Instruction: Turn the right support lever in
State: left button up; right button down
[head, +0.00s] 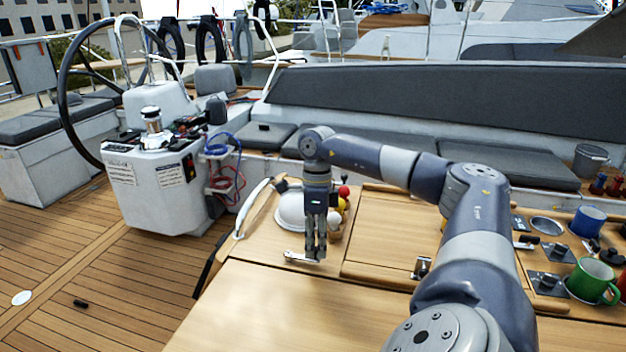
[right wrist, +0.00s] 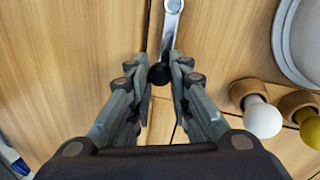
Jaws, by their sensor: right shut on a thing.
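The support lever (head: 298,258) is a metal arm lying over the seam of the wooden table, at the near left part of its top. In the right wrist view the lever (right wrist: 172,22) runs from the top edge down to a round black knob (right wrist: 159,74). My right gripper (head: 315,257) points down at the lever. In the right wrist view its fingers (right wrist: 160,70) stand on both sides of the knob and are shut on it. The fingers hide part of the lever in the head view. My left gripper is not in view.
A white bowl (head: 290,210) and white, yellow and red round-topped items (head: 342,205) stand just behind the gripper. A metal latch (head: 421,268) is to the right. Mugs (head: 592,281) stand at the far right. The near tabletop (head: 270,310) is clear.

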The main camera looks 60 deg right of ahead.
jog(key=shift+d+r, duration=0.1)
jog(key=c, duration=1.4)
grip_release()
jog(key=shift+c, duration=0.2)
notch_tip(320, 180, up, 7)
jog(key=d, duration=0.1)
jog(key=shift+w, duration=0.45)
jog(key=shift+d, duration=0.1)
jog(key=f, duration=0.2)
jog(key=a+f, duration=0.1)
jog(key=f, duration=0.2)
jog(key=s+f, duration=0.1)
jog(key=f, duration=0.1)
jog(key=shift+a+f, duration=0.2)
jog(key=shift+w+r, duration=0.1)
jog(key=shift+w, duration=0.05)
jog(key=shift+a+m, duration=0.15)
jog(key=shift+m, duration=0.15)
